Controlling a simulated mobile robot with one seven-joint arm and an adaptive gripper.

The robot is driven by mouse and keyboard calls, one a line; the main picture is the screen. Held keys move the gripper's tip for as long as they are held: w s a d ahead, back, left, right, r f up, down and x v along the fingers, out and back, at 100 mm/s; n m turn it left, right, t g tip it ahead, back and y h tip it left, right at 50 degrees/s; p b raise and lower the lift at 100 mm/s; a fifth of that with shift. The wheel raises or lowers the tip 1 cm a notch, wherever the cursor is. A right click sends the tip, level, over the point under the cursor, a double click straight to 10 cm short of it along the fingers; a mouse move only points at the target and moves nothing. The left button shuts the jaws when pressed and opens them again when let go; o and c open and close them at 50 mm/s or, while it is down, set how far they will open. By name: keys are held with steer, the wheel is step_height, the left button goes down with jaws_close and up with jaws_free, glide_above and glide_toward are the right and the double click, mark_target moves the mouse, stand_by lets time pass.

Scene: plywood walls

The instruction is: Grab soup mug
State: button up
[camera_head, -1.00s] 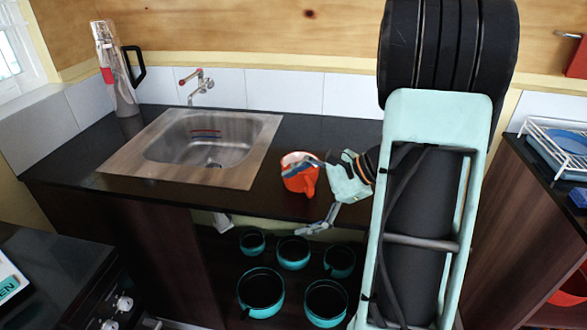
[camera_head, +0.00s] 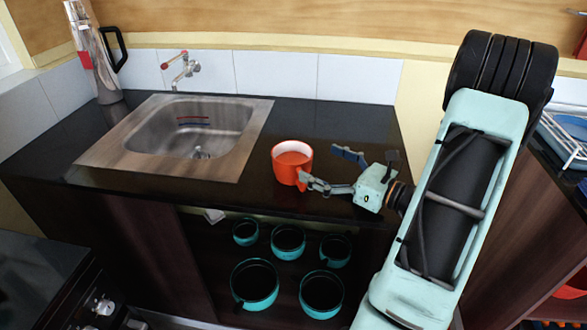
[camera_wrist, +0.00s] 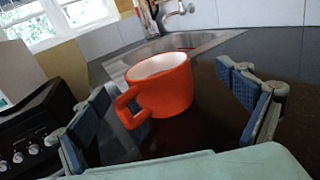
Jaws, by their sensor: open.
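The orange-red soup mug (camera_head: 283,168), pale inside, stands upright on the dark counter to the right of the sink. My gripper (camera_head: 322,168) is to the right of the mug with its fingers spread and pointing toward it. In the wrist view the mug (camera_wrist: 168,92) sits ahead between the two blue-padded fingers, with its handle toward the lower left. The gripper is open and empty. In the head view the near fingertip is beside the mug's handle; whether it touches cannot be told.
A steel sink (camera_head: 135,160) with a tap (camera_head: 183,70) lies left of the mug. A tall flask (camera_head: 93,55) stands at the back left. Several teal pots (camera_head: 255,283) sit on the shelf below the counter. The counter behind the mug is clear.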

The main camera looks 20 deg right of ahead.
mark_target(296, 147)
steer(key=x, duration=0.6)
steer(key=shift+s+a+f, duration=0.15)
steer(key=shift+a+f, duration=0.05)
steer(key=shift+a, duration=0.2)
steer(key=shift+w+a, duration=0.2)
steer(key=shift+w, duration=0.25)
steer(key=c, duration=1.7)
steer(key=shift+r, duration=0.1)
steer(key=shift+c, duration=0.4)
steer(key=shift+r, duration=0.1)
steer(key=shift+r, duration=1.05)
steer(key=s+r, duration=0.1)
steer(key=r, duration=0.1)
steer(key=s+a+r+p, duration=0.1)
steer(key=s+r, duration=0.1)
steer(key=s+a+r, duration=0.1)
steer(key=s+r, duration=0.1)
steer(key=r, duration=0.1)
steer(key=s+a+r, duration=0.3)
steer(key=s, duration=0.4)
steer(key=shift+s+r, duration=0.25)
steer(key=shift+s, duration=0.1)
